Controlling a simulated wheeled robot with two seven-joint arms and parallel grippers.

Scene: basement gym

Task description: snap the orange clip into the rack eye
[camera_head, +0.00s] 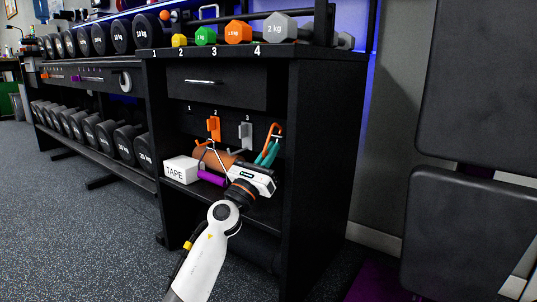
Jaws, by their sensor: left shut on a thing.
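The orange clip (279,126) is a bent loop at the right of the cubby under the drawer. My left gripper (270,150) reaches in from below, its teal fingers shut on the lower part of the clip. The clip's lower end is hidden by the fingers. Its top is in front of the dark back panel, near the grey hook (246,134); I cannot tell whether it touches anything. I cannot make out the rack eye for certain. My right gripper is not in view.
An orange hook (213,128) is on the numbered panel. A white TAPE box (181,170), brown roller (208,159), metal triangle handle (212,153) and purple cylinder (211,178) crowd the shelf left of my gripper. The cabinet's side wall (312,150) stands close at right.

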